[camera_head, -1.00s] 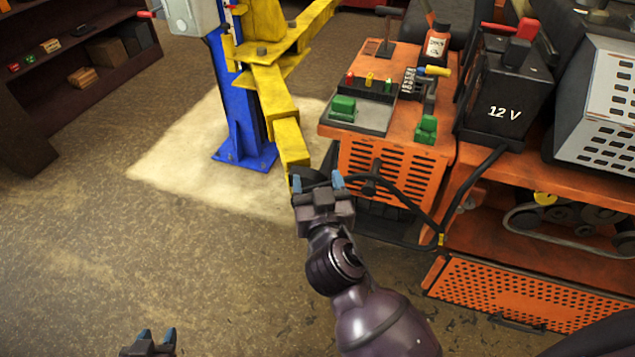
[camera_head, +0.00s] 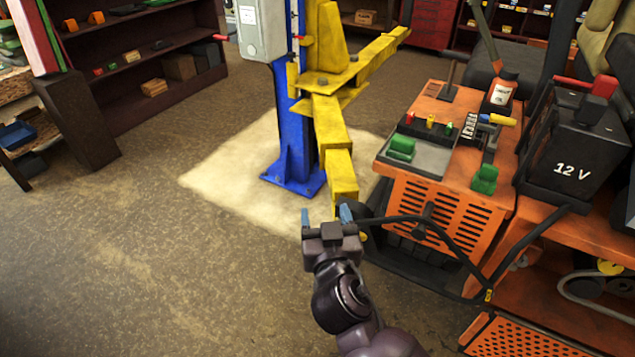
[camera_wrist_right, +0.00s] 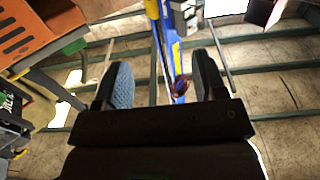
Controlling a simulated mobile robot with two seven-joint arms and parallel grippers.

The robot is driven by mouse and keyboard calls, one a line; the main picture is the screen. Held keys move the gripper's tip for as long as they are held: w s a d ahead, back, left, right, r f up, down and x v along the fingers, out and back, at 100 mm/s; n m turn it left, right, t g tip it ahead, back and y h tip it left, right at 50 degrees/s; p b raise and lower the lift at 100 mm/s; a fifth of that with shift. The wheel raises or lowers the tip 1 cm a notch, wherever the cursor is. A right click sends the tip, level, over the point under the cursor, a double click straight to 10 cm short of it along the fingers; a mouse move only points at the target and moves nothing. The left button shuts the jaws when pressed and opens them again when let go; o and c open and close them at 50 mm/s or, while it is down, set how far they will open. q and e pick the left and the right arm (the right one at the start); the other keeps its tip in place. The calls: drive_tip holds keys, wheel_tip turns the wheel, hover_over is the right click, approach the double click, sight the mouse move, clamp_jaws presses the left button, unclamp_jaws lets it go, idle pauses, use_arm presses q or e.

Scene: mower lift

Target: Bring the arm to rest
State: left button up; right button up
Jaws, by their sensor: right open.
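My right gripper (camera_head: 326,222) is in the lower middle of the head view, its two blue-tipped fingers apart with nothing between them. It appears in front of the end of the yellow lift arm (camera_head: 341,170) and left of the orange mower (camera_head: 446,206); I cannot tell how far from them it is. In the right wrist view the open fingers (camera_wrist_right: 160,82) also show, with the blue lift post (camera_wrist_right: 172,50) seen between them. My left gripper is out of the head view.
The blue post (camera_head: 292,150) stands on a pale floor patch (camera_head: 225,180). A black 12 V battery (camera_head: 572,150) and an oil bottle (camera_head: 503,88) sit on the mower at right. Shelves (camera_head: 150,70) stand at the back left. The floor at the lower left is clear.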

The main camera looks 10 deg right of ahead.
drive_tip(key=s+d+f+g, duration=0.2)
drive_tip(key=s+d+f, duration=0.3)
drive_tip(key=d+f, duration=0.4)
drive_tip(key=s+d+f+n+g, duration=0.1)
drive_tip(key=s+d+f+g, duration=0.2)
drive_tip(key=s+d+f, duration=0.3)
wheel_tip(320, 180, down, 4)
drive_tip(key=d, duration=0.2)
drive_tip(key=shift+d+r+y, duration=0.2)
drive_tip(key=shift+d+y, duration=0.1)
drive_tip(key=shift+d, duration=0.05)
drive_tip(key=shift+g+h, duration=0.4)
drive_tip(key=shift+g, duration=0.2)
drive_tip(key=s+d+f, duration=0.2)
drive_tip(key=s, duration=0.1)
drive_tip(key=s+d+f, duration=0.1)
drive_tip(key=s, duration=0.1)
drive_tip(key=shift+s, duration=0.15)
drive_tip(key=shift+c, duration=0.2)
